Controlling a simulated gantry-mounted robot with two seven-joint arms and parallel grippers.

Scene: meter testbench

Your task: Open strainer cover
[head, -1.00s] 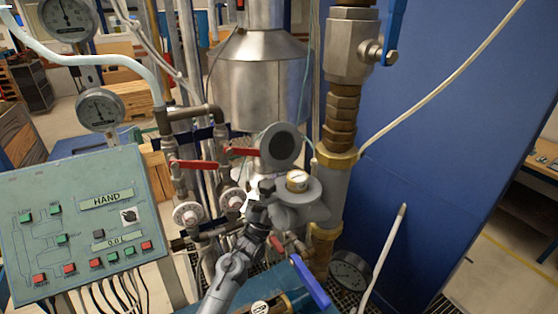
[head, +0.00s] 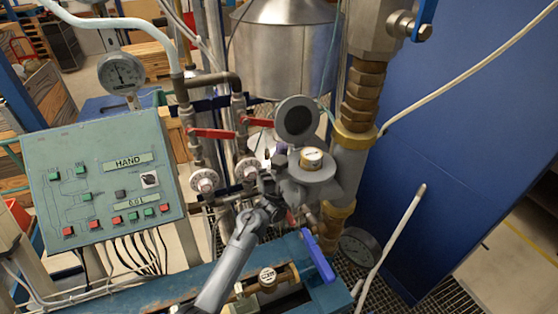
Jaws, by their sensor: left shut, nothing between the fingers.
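A grey round cover (head: 296,119) with a dark inner face stands tilted up behind a grey meter body. A small brass-rimmed dial (head: 312,159) sits on top of the body (head: 318,173), which joins the vertical pipe at its right. I cannot tell for sure whether this round cover is the strainer cover. My left gripper (head: 268,184) is shut and empty, just left of the grey body and below the round cover. Whether its tips touch the body is unclear. My right gripper is not in view.
Red-handled valves (head: 212,133) and pipes crowd the left of the meter. A green control panel (head: 100,178) stands further left. A blue lever (head: 318,256) with brass fittings lies below. A blue wall (head: 450,140) and a white rod (head: 396,240) are at right.

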